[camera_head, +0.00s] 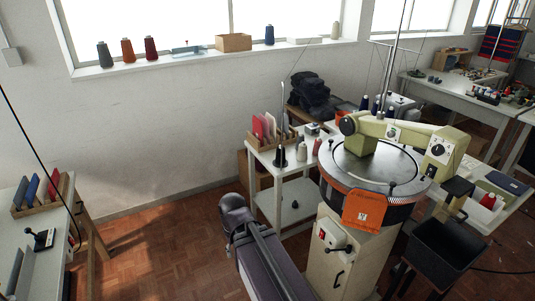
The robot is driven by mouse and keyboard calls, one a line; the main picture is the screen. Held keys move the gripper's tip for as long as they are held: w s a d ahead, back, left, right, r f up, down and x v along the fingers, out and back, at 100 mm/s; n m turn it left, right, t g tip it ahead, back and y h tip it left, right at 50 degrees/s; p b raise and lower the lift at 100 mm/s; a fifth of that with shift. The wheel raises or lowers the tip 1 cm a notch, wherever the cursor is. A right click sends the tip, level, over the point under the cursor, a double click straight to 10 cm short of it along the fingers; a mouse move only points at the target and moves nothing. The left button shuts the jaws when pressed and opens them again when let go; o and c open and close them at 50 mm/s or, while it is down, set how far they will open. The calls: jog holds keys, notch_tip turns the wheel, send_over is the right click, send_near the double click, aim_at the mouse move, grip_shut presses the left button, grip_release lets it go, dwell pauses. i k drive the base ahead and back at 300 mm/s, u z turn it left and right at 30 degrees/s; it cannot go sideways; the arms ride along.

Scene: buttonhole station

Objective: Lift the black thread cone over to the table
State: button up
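A very dark grey thread cone (104,54), the closest to black on the windowsill (200,62), stands upright at the sill's left end. A brown-orange cone (127,50) and a dark red cone (150,48) stand to its right. A small white table (268,154) stands below the sill near the middle, beside the round machine. On it is a dark upright stand with a rod (281,157), and whether that carries a black cone is too small to tell. No gripper fingers can be made out in the head view.
A white left table (32,225) holds a rack of coloured pieces. The round machine (372,165) with its orange cloth fills the centre right. A black bin (445,245) stands at lower right. A long grey-purple body (262,265) rises at bottom centre. Wooden floor (150,240) is clear at left centre.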

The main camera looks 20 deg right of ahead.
aim_at(278, 160)
jog(key=u, duration=0.45)
jog(key=i, duration=1.5)
jog(key=z, duration=0.55)
jog(key=i, duration=0.75)
jog(key=z, duration=0.55)
